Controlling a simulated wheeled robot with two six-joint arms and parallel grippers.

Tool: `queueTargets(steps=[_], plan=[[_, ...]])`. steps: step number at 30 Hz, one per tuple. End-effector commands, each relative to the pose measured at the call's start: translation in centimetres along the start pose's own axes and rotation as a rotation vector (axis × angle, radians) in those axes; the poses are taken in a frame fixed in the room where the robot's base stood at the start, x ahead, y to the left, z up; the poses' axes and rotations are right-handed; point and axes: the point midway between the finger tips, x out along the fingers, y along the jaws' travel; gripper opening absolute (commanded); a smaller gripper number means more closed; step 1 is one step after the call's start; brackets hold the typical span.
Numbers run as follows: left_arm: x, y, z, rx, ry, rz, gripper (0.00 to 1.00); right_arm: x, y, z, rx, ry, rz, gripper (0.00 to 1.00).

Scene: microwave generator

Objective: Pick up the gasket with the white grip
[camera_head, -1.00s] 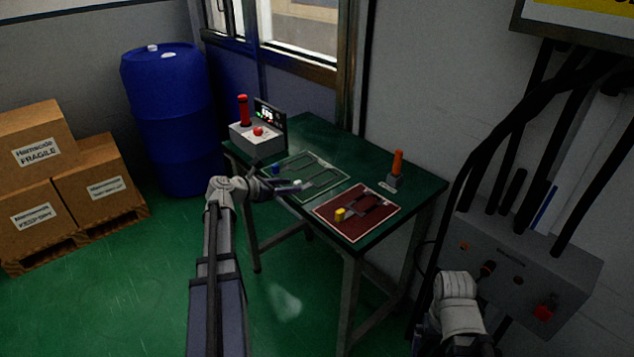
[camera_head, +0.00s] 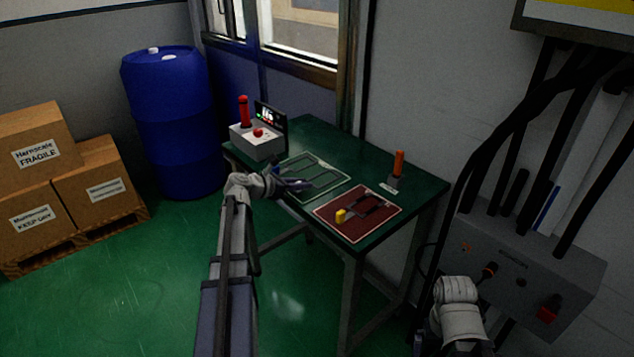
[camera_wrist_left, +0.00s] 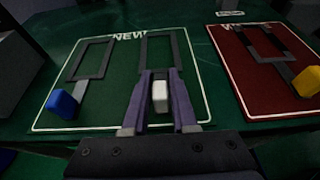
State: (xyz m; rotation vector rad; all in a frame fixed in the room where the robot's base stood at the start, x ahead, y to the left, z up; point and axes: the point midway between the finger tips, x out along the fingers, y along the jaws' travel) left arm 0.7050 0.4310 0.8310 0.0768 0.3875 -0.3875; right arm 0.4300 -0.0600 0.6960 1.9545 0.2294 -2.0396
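The gasket with the white grip (camera_wrist_left: 160,97) lies on the green "NEW" mat (camera_wrist_left: 203,108) in the left wrist view. Its dark rectangular frame (camera_wrist_left: 180,55) extends beyond my fingertips. My left gripper (camera_wrist_left: 161,76) is open, with one finger on each side of the white grip and the grip between them. I cannot tell whether either finger touches it.
A blue-grip gasket (camera_wrist_left: 62,104) lies left on the same mat. A yellow-grip gasket (camera_wrist_left: 306,81) lies on the red mat (camera_wrist_left: 241,77) to the right. A grey box with a red handle (camera_head: 257,142) and an orange-handled tool (camera_head: 397,168) stand on the green table (camera_head: 330,135).

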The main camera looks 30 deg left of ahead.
Motion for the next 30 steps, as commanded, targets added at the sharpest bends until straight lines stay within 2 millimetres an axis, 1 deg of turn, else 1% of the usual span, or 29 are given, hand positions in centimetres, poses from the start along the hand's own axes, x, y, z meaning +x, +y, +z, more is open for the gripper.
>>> queueTargets(steps=[1,6,23,26,30], plan=[[0.0,0.0,0.0,0.000,0.000,0.000,0.19,0.0,0.0,0.0,0.000,0.000,0.000,1.00],[0.0,0.0,0.0,0.000,0.000,0.000,0.00,0.0,0.0,0.0,0.000,0.000,0.000,1.00],[0.0,0.0,0.0,0.000,0.000,0.000,0.00,0.0,0.0,0.0,0.000,0.000,0.000,1.00],[-0.1,0.0,0.2,0.000,0.000,0.000,0.00,-0.3,0.0,0.0,0.000,0.000,0.000,1.00],[-0.5,0.0,1.1,0.000,0.000,0.000,0.00,-1.1,0.1,0.1,0.000,0.000,0.000,1.00]])
